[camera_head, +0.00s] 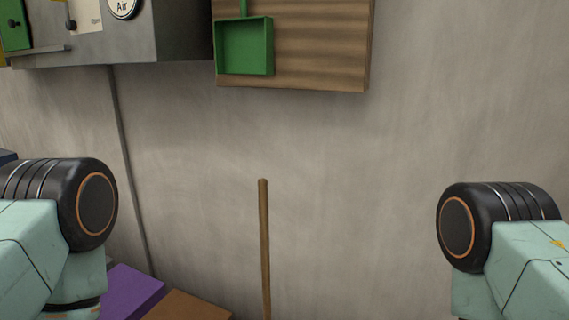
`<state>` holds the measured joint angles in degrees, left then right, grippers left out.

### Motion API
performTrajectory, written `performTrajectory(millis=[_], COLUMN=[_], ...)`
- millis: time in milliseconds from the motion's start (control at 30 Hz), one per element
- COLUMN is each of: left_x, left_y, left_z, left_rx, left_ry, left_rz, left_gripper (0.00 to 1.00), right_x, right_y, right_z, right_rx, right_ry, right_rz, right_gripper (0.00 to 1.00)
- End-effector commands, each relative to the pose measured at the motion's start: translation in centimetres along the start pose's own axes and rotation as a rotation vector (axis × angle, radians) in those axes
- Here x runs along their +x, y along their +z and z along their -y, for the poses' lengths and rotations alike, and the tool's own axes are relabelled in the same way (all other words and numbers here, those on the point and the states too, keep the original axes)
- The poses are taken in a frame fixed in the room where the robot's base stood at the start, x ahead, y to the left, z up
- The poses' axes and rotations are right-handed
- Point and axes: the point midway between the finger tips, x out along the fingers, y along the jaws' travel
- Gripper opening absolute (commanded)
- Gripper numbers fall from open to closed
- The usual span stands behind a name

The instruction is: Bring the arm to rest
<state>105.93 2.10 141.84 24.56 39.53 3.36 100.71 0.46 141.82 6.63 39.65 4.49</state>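My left arm shows at the lower left of the head view, with a pale teal link and a black round joint with an orange ring. My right arm shows the same kind of parts at the lower right. Neither gripper is in the picture, so I cannot see their fingers or whether they hold anything.
A wooden stick (264,245) stands upright at the lower middle. A wooden board (325,45) with a green square box (244,47) hangs above. A grey cabinet (165,35) is at upper left. A purple block (128,290) and a brown surface (188,307) lie low left.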

Motion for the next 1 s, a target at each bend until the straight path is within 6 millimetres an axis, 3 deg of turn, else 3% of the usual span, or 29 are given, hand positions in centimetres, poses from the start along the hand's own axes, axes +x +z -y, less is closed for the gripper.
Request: performTrajectory(millis=[1000], left_x=[-0.18], left_y=[0.03], left_z=[-0.34], left_rx=[0.003], left_ry=[0.001], left_rz=[-0.002], left_gripper=[1.0], right_x=[-0.07], right_y=[-0.06], right_z=[-0.34], right_rx=[0.002], right_ry=[0.0], right_rz=[0.0], right_gripper=[0.4])
